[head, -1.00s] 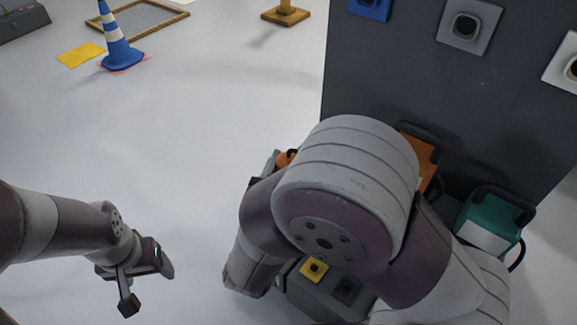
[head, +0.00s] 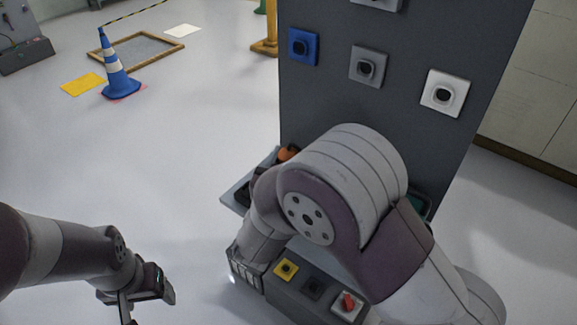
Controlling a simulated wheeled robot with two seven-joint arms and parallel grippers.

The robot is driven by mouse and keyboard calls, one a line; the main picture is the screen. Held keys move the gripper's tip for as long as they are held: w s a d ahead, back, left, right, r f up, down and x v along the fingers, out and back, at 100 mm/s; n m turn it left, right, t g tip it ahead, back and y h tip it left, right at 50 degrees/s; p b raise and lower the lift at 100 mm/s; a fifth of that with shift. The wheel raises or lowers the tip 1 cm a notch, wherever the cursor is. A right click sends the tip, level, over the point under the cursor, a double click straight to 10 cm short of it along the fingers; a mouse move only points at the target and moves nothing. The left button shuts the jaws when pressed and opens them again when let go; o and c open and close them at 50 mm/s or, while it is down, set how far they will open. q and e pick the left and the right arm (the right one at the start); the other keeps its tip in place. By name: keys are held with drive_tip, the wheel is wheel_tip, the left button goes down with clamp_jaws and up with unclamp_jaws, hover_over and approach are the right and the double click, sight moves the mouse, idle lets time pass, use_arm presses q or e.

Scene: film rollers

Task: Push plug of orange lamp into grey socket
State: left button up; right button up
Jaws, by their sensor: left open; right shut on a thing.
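The grey socket (head: 369,67) is on the dark upright panel, between a blue socket (head: 303,46) and a white socket (head: 444,94). Its round dark opening is clear and empty. A small orange piece (head: 288,152) shows just behind my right arm; I cannot tell whether it is the lamp's plug. The orange lamp's body is hidden behind that arm. My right gripper is also hidden behind the arm, so I cannot see what it holds. My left gripper (head: 143,305) is low at the left, over bare floor, open and empty, partly cut off by the frame.
The dark panel (head: 430,40) stands behind my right arm. A sliver of a teal box (head: 421,204) shows beside that arm. A unit with yellow, black and red controls (head: 314,288) is below. A blue cone (head: 116,72) stands far left.

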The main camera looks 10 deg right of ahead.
drive_tip(key=shift+d+r, duration=0.1)
drive_tip(key=shift+w, duration=0.15)
drive_tip(key=p+v, duration=0.1)
drive_tip(key=v, duration=1)
drive_tip(key=shift+p, duration=0.4)
idle(0.3)
